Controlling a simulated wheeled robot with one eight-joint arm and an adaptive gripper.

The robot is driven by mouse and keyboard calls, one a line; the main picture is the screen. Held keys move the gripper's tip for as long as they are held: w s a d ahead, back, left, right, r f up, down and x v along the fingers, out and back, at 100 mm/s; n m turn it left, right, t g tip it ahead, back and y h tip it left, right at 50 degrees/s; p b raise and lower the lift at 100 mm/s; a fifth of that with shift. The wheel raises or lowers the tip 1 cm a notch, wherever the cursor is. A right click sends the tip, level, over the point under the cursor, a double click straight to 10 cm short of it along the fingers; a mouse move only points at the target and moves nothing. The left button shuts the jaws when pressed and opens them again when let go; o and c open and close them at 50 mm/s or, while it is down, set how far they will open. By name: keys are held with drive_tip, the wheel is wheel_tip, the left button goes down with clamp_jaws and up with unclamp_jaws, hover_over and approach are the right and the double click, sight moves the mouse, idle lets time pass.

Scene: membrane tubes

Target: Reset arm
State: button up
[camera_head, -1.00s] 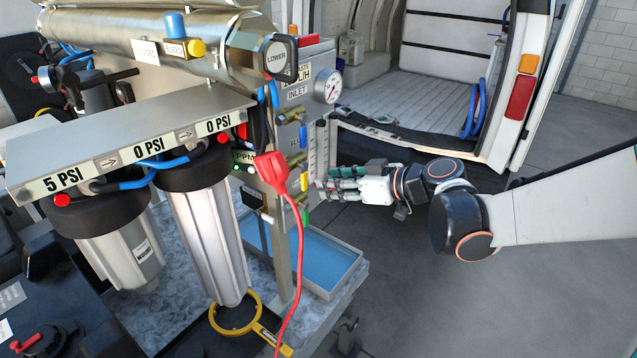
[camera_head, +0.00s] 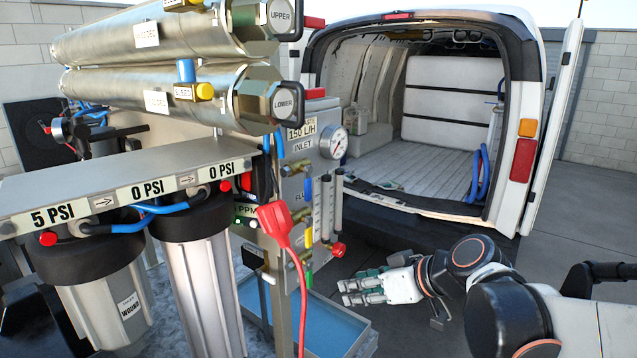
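My gripper (camera_head: 362,288) is at the lower middle right of the head view, at the end of my arm, which comes in from the lower right corner. Its fingers point left, toward the filter rig's gauge panel. It looks apart from the panel, above the right side of the blue tray. I see nothing held in it, but the fingers are small and I cannot tell how far they are parted. The two membrane tubes, the upper one (camera_head: 150,35) and the lower one (camera_head: 155,92), lie in the rig, with end caps marked UPPER and LOWER.
Two filter housings (camera_head: 205,290) hang under a bracket with pressure labels at left. A red plug with a red cable (camera_head: 277,222) hangs in front of the panel. A blue tray (camera_head: 330,325) lies below. An open white van (camera_head: 420,165) stands behind; floor right of the rig is clear.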

drive_tip(key=s+d+f+m+h+b, duration=0.3)
drive_tip(key=s+d+f+b, duration=0.2)
drive_tip(key=s+f+b, duration=0.2)
drive_tip(key=s+d+f+m+h+b, duration=0.4)
drive_tip(key=s+f+b, duration=0.3)
drive_tip(key=s+f, duration=0.2)
wheel_tip(320, 180, down, 2)
drive_tip(key=shift+s+d+f+h+b, duration=0.2)
drive_tip(key=shift+d+h+b, duration=0.15)
drive_tip(key=shift+d, duration=0.55)
